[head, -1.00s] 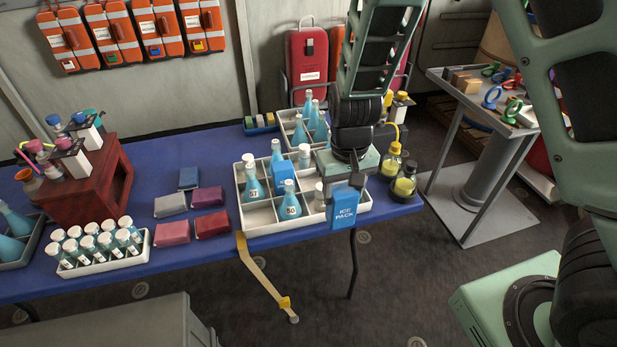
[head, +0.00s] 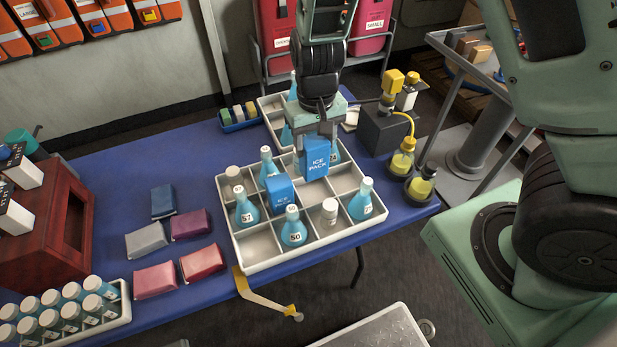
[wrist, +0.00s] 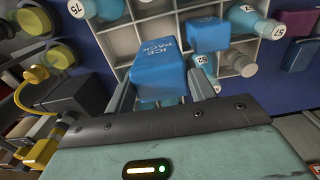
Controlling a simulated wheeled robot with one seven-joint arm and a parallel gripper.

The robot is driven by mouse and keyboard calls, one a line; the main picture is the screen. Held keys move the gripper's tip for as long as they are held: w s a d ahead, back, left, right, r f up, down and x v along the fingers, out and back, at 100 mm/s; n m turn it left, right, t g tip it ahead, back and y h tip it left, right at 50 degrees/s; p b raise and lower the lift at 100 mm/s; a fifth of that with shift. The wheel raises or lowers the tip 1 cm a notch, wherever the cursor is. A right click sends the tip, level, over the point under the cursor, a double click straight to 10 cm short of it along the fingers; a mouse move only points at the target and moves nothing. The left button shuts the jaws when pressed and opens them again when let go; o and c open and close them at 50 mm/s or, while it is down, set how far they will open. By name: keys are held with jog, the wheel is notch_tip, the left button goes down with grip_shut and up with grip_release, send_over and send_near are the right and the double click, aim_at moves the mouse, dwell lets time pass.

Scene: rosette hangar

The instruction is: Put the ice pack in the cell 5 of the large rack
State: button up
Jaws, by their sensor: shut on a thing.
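My gripper (head: 315,137) is shut on a blue ice pack (head: 316,160), which hangs upright above the back-right part of the large white rack (head: 268,263). The pack's lettering faces the head camera, and it hides part of the cells behind it. In the wrist view the ice pack (wrist: 160,76) sits between the fingers, with the rack (wrist: 122,49) beyond. A second blue ice pack (head: 280,193) stands in a middle cell. Cell numbers are not readable.
The rack also holds flask 57 (head: 246,212), flask 50 (head: 293,230), flask 75 (head: 361,205) and a white-capped bottle (head: 329,212). A smaller rack (head: 270,104) stands behind.

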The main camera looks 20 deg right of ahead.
aim_at(314, 170)
notch_tip(314, 170, down, 9)
jog(key=shift+s+f, duration=0.1)
jog(key=shift+f, duration=0.05)
dwell(0.4)
jog(key=shift+f, duration=0.1)
jog(key=o, duration=1.6)
notch_tip(314, 170, up, 12)
jog(key=s+a+r+n, duration=0.2)
jog(key=s+r, duration=0.2)
jog(key=s, duration=0.2)
jog(key=s+a+r+n, duration=0.2)
jog(key=s+r+n, duration=0.1)
jog(key=s, duration=0.4)
jog(key=s+a+r+n, duration=0.2)
jog(key=s+r, duration=0.4)
jog(key=s, duration=0.1)
jog(key=shift+a+n+y, duration=0.1)
jog(key=shift+n+y, duration=0.2)
jog(key=shift+n, duration=0.1)
